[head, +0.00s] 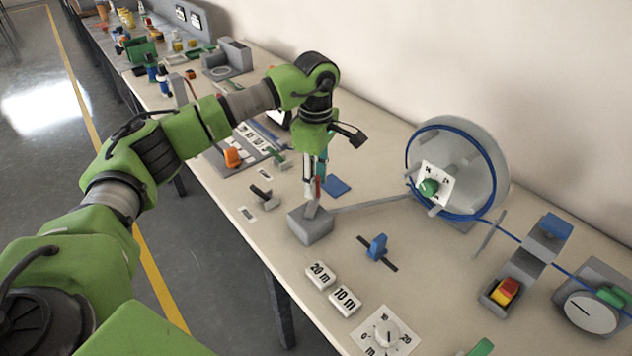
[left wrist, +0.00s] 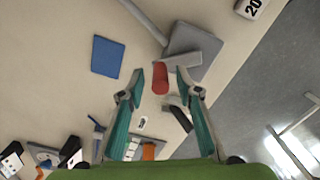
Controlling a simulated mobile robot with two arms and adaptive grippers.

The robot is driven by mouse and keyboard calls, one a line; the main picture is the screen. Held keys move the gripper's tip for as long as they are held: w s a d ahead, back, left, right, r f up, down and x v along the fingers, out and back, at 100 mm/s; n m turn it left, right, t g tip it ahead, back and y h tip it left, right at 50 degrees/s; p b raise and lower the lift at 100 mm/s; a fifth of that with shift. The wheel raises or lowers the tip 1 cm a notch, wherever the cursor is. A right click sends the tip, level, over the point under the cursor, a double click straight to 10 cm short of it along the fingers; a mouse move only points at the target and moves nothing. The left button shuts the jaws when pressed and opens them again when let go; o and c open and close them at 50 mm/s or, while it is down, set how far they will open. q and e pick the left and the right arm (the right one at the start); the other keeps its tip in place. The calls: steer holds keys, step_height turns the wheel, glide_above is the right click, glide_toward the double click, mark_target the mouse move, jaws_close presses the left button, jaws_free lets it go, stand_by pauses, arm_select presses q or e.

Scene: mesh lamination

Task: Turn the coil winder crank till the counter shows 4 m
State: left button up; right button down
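The crank's red handle (left wrist: 160,78) stands up from a grey arm on a grey block (head: 310,226). A long grey bar runs from this block to the winder's reel (head: 482,165), which has blue hose around its rim. My left gripper (head: 316,190) points down above the block. In the left wrist view my left gripper (left wrist: 160,82) is open, with the red handle between its fingertips and gaps on both sides. A round white dial (head: 590,312) with a dark needle stands at the right; its reading is too small to tell. My right gripper is out of view.
A blue lever (head: 376,247), white "20 m" (head: 320,275) and "10 m" (head: 345,299) blocks and a 0–20 m knob card (head: 384,334) lie along the front. A red-yellow switch (head: 505,291) is at the right. A blue pad (head: 336,187) lies behind the crank block.

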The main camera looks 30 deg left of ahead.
arm_select(q)
step_height(320, 180, up, 11)
steer(key=shift+r, duration=0.1)
stand_by(2.2)
